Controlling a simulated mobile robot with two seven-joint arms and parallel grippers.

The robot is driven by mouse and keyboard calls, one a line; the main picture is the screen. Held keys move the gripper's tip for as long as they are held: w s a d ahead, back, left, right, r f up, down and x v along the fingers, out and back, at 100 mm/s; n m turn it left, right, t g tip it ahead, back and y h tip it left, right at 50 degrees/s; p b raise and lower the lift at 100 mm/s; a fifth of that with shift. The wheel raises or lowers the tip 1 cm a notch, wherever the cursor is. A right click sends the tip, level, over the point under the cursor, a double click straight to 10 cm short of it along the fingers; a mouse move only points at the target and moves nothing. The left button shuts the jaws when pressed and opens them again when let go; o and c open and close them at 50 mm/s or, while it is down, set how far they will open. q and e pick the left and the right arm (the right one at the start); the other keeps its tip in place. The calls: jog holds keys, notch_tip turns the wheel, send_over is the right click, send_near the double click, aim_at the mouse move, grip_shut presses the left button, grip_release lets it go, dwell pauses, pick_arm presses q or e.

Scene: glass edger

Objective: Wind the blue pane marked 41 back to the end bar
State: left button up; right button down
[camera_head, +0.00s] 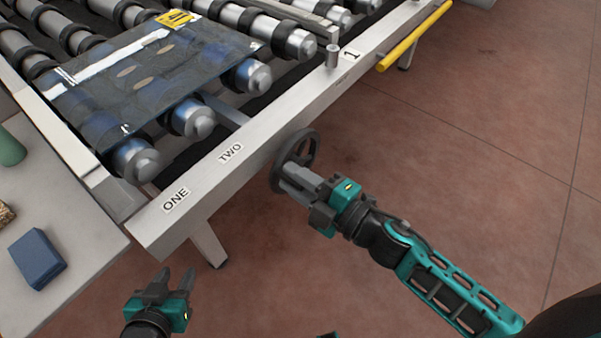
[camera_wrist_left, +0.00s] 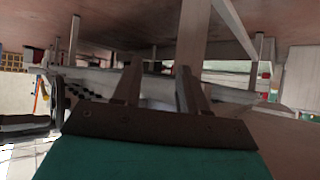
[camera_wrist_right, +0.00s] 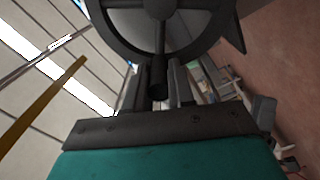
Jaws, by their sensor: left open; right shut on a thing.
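The blue see-through pane (camera_head: 150,82) lies on the rollers at the left of the conveyor, with a yellow tag reading 41 (camera_head: 176,17) at its far edge. A dark handwheel (camera_head: 309,150) sits on the side rail, right of the labels ONE (camera_head: 175,199) and TWO (camera_head: 230,152). My right gripper (camera_head: 287,178) is shut on the handwheel's handle; the right wrist view shows the dark handle (camera_wrist_right: 158,75) between its fingers. My left gripper (camera_head: 175,276) is open and empty in front of the rail. I cannot tell which part is the end bar.
A side table (camera_head: 88,262) at the left holds a blue block (camera_head: 37,258) and a green object (camera_head: 10,148). A yellow bar (camera_head: 414,36) runs along the rail's far end, near a label 1 (camera_head: 351,55). The floor at right is clear.

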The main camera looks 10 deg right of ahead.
jog(key=shift+s+a+f+n+b, duration=0.15)
jog(key=shift+f+n+b, duration=0.2)
jog(key=shift+n, duration=0.35)
jog(key=shift+s+a+f+n+b, duration=0.1)
jog(key=shift+f+n+b, duration=0.1)
jog(key=shift+f+n, duration=0.35)
jog(key=shift+r+n, duration=0.15)
jog(key=shift+n, duration=0.1)
jog(key=c, duration=1)
grip_release()
jog(key=shift+o, duration=0.2)
jog(key=b+v, duration=0.1)
jog(key=v, duration=1.2)
